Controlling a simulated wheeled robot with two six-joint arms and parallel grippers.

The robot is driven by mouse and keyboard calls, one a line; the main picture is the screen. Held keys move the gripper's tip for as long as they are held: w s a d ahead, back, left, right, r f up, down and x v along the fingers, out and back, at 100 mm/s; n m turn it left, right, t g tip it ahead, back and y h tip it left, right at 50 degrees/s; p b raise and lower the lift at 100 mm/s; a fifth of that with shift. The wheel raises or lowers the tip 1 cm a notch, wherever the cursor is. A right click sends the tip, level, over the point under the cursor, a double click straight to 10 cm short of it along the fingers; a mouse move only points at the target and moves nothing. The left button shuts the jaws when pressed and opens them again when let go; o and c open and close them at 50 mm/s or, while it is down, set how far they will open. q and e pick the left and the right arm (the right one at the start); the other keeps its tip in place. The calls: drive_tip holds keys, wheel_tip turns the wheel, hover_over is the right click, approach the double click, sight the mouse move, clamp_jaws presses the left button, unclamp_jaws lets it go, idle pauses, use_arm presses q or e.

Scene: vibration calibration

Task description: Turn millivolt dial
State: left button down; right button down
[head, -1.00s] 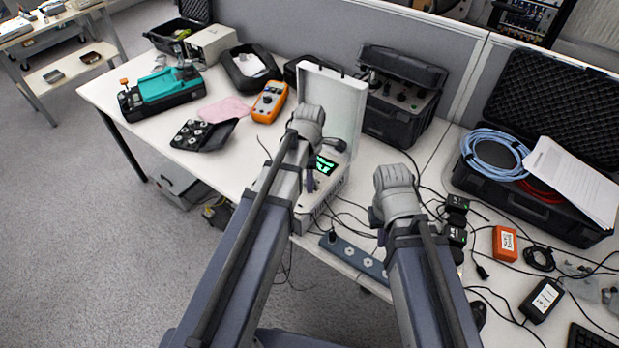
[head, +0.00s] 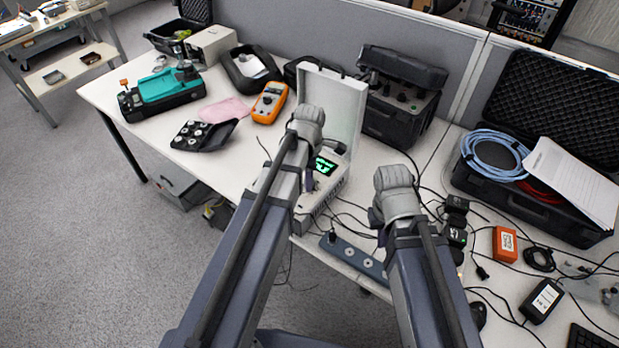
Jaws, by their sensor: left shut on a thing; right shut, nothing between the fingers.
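A white case-like calibrator (head: 334,182) stands open on the bench, its pale lid (head: 343,100) upright behind it. Its dark screen (head: 325,166) shows bright green figures, too small to read. My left gripper (head: 309,184) is over the panel just left of the screen, mostly hidden behind my own wrist. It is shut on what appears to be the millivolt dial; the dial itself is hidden. My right gripper (head: 377,222) is shut and empty, mostly hidden by its wrist, to the right of the calibrator and above the bench.
A power strip (head: 352,258) and loose cables lie in front of and right of the calibrator. An orange multimeter (head: 270,102) and a black tray of round parts (head: 203,134) are to the left. A black case with a blue cable coil (head: 494,155) is at the right.

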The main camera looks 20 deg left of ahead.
use_arm(q)
drive_tip(key=m, duration=1)
drive_tip(key=shift+m, duration=0.4)
drive_tip(key=m, duration=0.9)
drive_tip(key=shift+m, duration=0.4)
drive_tip(key=m, duration=0.3)
drive_tip(key=shift+m, duration=0.4)
drive_tip(key=m, duration=0.9)
drive_tip(key=shift+s+m, duration=0.1)
drive_tip(key=shift+m, duration=1.9)
